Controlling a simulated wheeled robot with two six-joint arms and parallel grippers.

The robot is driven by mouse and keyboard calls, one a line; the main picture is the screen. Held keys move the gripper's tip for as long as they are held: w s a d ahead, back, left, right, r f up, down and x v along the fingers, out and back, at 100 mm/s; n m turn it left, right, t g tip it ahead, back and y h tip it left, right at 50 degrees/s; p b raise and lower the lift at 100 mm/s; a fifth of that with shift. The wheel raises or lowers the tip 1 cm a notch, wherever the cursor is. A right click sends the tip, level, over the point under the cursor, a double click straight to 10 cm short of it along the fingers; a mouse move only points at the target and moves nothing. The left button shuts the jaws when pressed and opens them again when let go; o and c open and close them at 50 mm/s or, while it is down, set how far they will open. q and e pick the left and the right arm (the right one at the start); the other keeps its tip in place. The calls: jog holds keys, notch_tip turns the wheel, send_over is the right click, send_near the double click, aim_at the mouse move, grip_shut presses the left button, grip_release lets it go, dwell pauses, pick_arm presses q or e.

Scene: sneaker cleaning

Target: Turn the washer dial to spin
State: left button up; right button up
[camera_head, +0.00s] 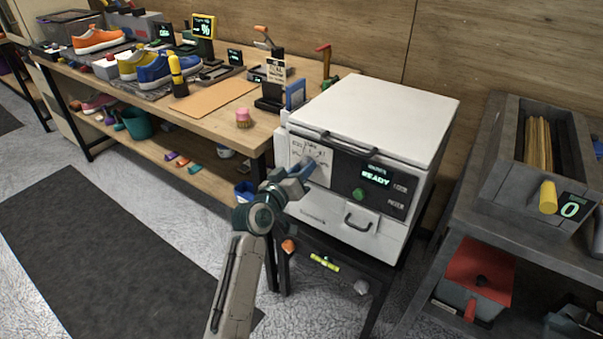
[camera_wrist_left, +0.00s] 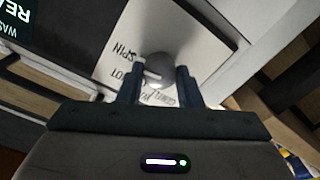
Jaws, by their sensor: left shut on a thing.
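The white washer (camera_head: 385,115) stands on a dark stand, its lid closed. Its front panel has a display (camera_head: 377,176) reading "READY" and a green button (camera_head: 358,194). The grey round dial (camera_wrist_left: 158,70) sits on a white label plate (camera_wrist_left: 185,45) with the word "SPIN" and other partly hidden words. My left gripper (camera_head: 307,171) is at the dial. In the left wrist view its two dark fingers (camera_wrist_left: 157,82) stand on either side of the dial, shut on it. Which word the dial's mark points to I cannot tell for sure. My right gripper is not in view.
A grey shelf (camera_head: 470,205) with a crate stands close on the right. The floor at the lower left is clear.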

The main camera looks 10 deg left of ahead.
pick_arm(q)
jog(key=shift+f, duration=0.1)
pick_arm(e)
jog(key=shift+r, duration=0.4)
pick_arm(q)
jog(key=o, duration=1)
jog(key=v, duration=1)
jog(key=shift+s+a, duration=0.1)
jog(key=shift+s, duration=0.3)
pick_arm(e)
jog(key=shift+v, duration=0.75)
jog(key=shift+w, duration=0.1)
